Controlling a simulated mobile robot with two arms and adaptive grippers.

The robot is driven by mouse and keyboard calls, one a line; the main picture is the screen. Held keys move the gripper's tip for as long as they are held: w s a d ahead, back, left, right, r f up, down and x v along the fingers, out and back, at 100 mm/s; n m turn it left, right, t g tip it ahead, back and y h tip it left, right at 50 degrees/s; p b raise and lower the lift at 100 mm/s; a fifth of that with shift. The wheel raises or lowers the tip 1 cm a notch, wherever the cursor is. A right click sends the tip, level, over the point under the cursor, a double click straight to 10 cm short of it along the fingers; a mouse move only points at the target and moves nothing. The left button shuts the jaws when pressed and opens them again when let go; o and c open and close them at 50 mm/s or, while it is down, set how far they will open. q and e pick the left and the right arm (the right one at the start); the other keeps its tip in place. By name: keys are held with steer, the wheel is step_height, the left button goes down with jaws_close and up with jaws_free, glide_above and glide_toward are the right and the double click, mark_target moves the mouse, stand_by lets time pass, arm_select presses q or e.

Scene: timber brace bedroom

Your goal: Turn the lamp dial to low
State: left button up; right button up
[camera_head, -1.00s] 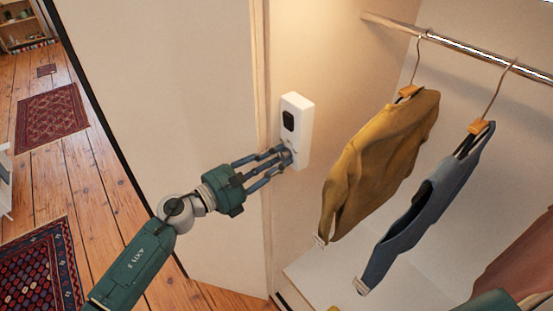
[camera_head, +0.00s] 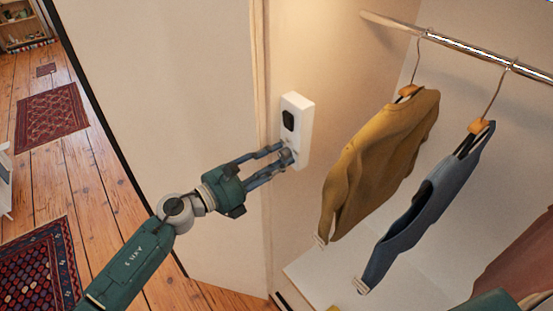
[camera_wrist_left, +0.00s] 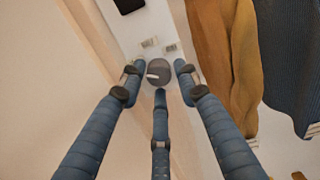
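The lamp dial (camera_wrist_left: 159,72) is a small round grey knob with a white pointer mark, which points to the left in the left wrist view. It sits on the lower part of a white wall box (camera_head: 297,104) with a black panel above it. My left gripper (camera_wrist_left: 160,77) has its three blue fingers spread around the dial, with visible gaps at the left and right fingertips. The lower finger's tip is close under the dial; I cannot tell whether it touches. In the head view the left gripper (camera_head: 287,155) partly hides the dial. My right gripper is not in view.
A mustard garment (camera_head: 385,150) and a blue garment (camera_head: 430,215) hang from a metal rail (camera_head: 460,50) just right of the box. A pale panel (camera_head: 170,120) stands to the left. Patterned rugs (camera_head: 50,115) lie on the wooden floor at far left.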

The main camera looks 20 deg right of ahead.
arm_select(q)
steer(key=v, duration=1.2)
